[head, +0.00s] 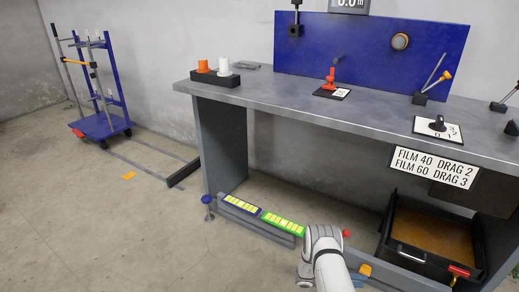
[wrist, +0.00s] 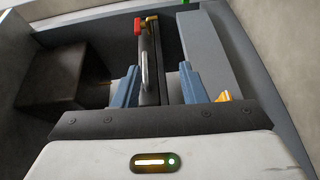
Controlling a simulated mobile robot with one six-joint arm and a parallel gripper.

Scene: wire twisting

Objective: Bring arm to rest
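My gripper (wrist: 158,88) shows in the wrist view as two blue-grey fingers standing apart with a wide gap, holding nothing that I can see. A black drawer front with a metal handle (wrist: 145,70) lies in line with the gap; I cannot tell how far beyond the fingertips it is.
The grey workbench (head: 300,100) carries a blue back panel (head: 350,45), spools and levers. A blue trolley (head: 100,122) stands left. Floor between is mostly clear.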

